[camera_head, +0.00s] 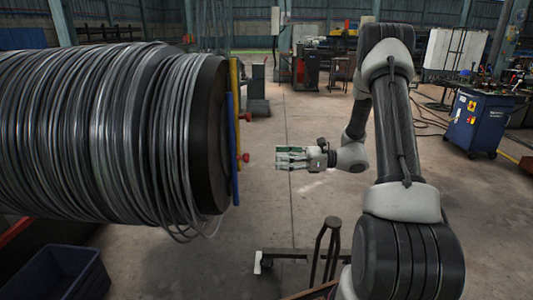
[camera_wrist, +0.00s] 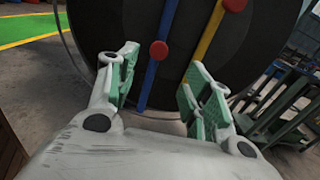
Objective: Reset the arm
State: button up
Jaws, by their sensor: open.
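My gripper (camera_head: 291,158) hangs in the middle of the head view, to the right of the drum's end face and apart from it. In the wrist view my gripper (camera_wrist: 160,92) is open, with green-padded fingers spread and nothing between them. The capstan drum (camera_head: 110,130) fills the left of the head view, wound with grey wire. Its dark end face (camera_wrist: 118,25) lies ahead of the fingers in the wrist view. A blue bar (camera_wrist: 158,60) and a yellow bar (camera_wrist: 205,40) cross the face, with red knobs (camera_wrist: 158,50) on them.
A dark blue bin (camera_head: 60,272) stands on the floor below the drum. A metal stand (camera_head: 300,254) is low in front. A blue cabinet (camera_head: 474,122) is at the right. The concrete floor around my gripper is clear.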

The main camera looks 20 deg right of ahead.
jog(key=s+f+n+g+h, duration=0.2)
jog(key=s+f+n+g, duration=0.1)
jog(key=s, duration=0.3)
jog(key=s+f+n+g+h, duration=0.2)
jog(key=s+n+g, duration=0.1)
jog(key=s, duration=0.4)
jog(key=s+d+r+n+g+h, duration=0.35)
jog(key=s+r+n+h, duration=0.3)
jog(key=s+n, duration=0.3)
jog(key=s+r+n+t+h, duration=0.3)
jog(key=r, duration=0.4)
jog(key=s+r+n+t+h, duration=0.3)
jog(key=s+r+n+t, duration=0.1)
jog(key=r, duration=0.2)
jog(key=shift+d+r, duration=0.2)
jog(key=shift+r, duration=0.2)
jog(key=shift+c, duration=0.3)
